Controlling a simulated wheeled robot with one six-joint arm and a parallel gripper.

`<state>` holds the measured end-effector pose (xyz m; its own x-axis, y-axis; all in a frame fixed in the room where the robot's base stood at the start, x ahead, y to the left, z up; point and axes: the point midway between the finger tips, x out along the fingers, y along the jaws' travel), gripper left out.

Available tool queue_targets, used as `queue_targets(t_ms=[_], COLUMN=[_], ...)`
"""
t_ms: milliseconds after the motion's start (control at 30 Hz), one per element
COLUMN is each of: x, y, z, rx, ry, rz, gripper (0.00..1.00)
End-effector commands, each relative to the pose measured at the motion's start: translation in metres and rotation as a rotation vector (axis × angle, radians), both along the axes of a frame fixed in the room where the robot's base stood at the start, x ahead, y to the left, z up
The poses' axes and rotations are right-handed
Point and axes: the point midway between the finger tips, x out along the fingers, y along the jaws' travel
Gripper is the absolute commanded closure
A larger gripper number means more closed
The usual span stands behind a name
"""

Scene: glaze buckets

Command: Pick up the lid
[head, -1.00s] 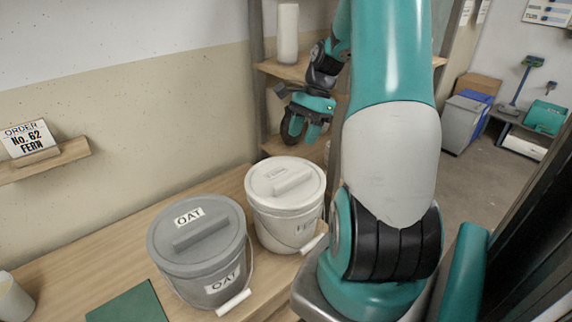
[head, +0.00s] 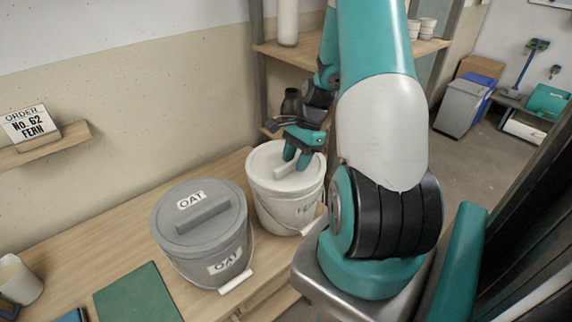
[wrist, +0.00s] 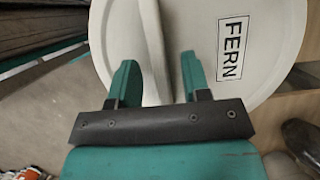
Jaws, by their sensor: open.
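A white lid (head: 266,166) with a raised bar handle (head: 287,171) sits on the white bucket (head: 282,207) on the bench. In the wrist view the lid (wrist: 200,25) carries a FERN label (wrist: 230,48). My gripper (head: 298,158) is open over the lid, pointing down. In the wrist view its two fingers (wrist: 158,75) are either side of the lid's handle (wrist: 154,40), with gaps showing. I cannot tell how far down the fingertips reach along the handle. Part of the lid's far side is hidden by my gripper in the head view.
A grey bucket (head: 205,250) with a grey lid (head: 198,222) marked OAT stands close at the left. An order card (head: 30,123) reads No. 62 FERN. A green mat (head: 138,295) lies at the front left. Shelving (head: 395,55) stands behind my arm.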

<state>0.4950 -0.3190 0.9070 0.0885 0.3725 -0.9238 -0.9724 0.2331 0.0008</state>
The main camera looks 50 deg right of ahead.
Motion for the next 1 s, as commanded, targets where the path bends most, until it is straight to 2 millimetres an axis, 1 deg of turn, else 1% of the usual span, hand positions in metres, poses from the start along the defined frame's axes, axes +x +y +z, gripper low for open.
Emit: queue_targets(t_ms=[433,467,500,567,600,633,1000], x=[0.0001,0.0002,0.0001,0.0002,0.0001,0.0001,0.0], y=[0.0,-0.0001,0.0,-0.0001,0.0,0.0,-0.0001], z=[-0.0016,-0.0015,-0.0015,-0.0015,-0.0015,-0.0015,0.0002], rx=[0.0,-0.001,-0.001,-0.001,-0.001,-0.001,-0.001], ry=[-0.001,-0.001,-0.001,-0.001,-0.001,-0.001,-0.001], rz=[0.0,0.0,0.0,0.0,0.0,0.0,0.0], gripper=[0.56,0.63,0.72,0.86,0.95,1.0,1.0])
